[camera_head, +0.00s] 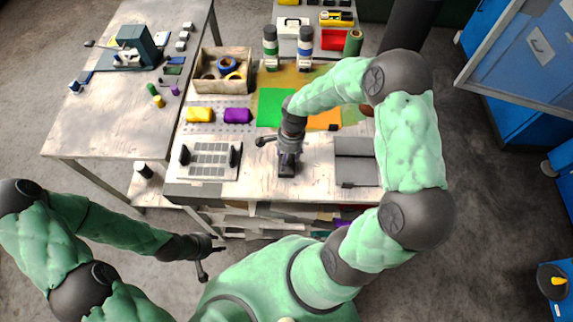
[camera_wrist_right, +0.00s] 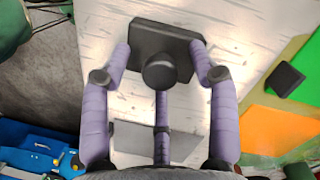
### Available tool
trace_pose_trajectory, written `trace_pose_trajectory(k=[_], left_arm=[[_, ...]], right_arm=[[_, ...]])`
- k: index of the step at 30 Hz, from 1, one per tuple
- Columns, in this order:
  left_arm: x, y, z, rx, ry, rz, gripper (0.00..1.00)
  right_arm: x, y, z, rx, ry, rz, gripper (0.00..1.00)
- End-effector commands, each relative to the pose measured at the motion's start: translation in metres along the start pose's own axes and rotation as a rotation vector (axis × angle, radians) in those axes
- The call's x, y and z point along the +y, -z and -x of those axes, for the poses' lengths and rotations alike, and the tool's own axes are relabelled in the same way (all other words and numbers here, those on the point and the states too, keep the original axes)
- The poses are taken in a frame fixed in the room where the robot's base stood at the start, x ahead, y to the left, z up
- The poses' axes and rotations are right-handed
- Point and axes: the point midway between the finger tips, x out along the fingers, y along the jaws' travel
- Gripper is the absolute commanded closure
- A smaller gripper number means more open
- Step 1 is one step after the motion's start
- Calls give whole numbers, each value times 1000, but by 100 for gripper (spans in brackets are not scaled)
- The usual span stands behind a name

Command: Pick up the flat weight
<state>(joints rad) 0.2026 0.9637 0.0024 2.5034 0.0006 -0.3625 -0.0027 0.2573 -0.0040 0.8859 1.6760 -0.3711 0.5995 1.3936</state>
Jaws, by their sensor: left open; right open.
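The flat weight is a dark square plate with a round knob on top; it lies on the pale worktable in the right wrist view (camera_wrist_right: 182,42). In the head view, its dark base (camera_head: 286,173) shows near the table's front edge, partly covered by my right gripper (camera_head: 283,156). In the right wrist view, my right gripper (camera_wrist_right: 161,62) is open, with its purple-grey fingers spread around the weight's near part and knob. I cannot tell whether they touch it. My left gripper (camera_head: 213,262) is open and empty, in front of the table and apart from it.
A slotted plate with black posts (camera_head: 210,158) lies left of the weight, and a grey flat panel (camera_head: 356,160) lies right. Behind are a green sheet (camera_head: 270,107), yellow (camera_head: 199,115) and purple (camera_head: 238,116) blocks, and a wooden box of tape rolls (camera_head: 222,87). Bare tabletop surrounds the weight.

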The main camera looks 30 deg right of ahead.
Motion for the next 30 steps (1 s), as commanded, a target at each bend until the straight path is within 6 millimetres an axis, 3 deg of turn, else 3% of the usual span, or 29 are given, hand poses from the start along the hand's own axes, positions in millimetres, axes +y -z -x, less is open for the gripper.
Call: trace_pose_trajectory(k=[8,11,15,30], left_arm=[[0,0,-1,0,0,0,59],[0,0,-1,0,0,0,59],[0,0,-1,0,0,0,59],[0,0,1,0,0,0,59]], right_arm=[[-1,0,-7,1,2,0,40],[0,0,-7,0,2,0,62],[0,0,-7,0,2,0,100],[-2,0,5,3,7,0,100]])
